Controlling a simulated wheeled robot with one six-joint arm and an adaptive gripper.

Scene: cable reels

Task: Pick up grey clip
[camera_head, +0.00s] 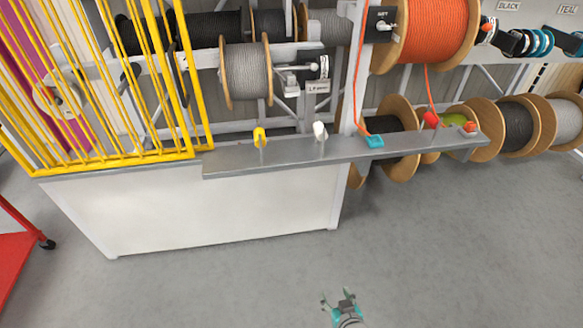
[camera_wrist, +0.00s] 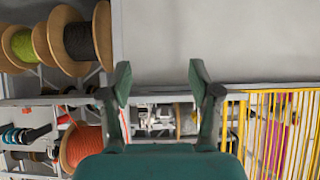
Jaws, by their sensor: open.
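A pale grey-white clip (camera_head: 320,131) stands on the grey ledge (camera_head: 225,165) in the head view, between a yellow clip (camera_head: 260,137) and a teal piece (camera_head: 374,141). It looks like the grey clip. I cannot make it out in the wrist view. My gripper (camera_head: 337,297) is low at the bottom of the head view, over the floor and well in front of the ledge. In the wrist view my gripper (camera_wrist: 160,78) is open, with nothing between its dark green fingers.
A red clip (camera_head: 430,119) is further right, with an orange line running up to the orange reel (camera_head: 437,35). Several cable reels hang behind. The floor in front is clear.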

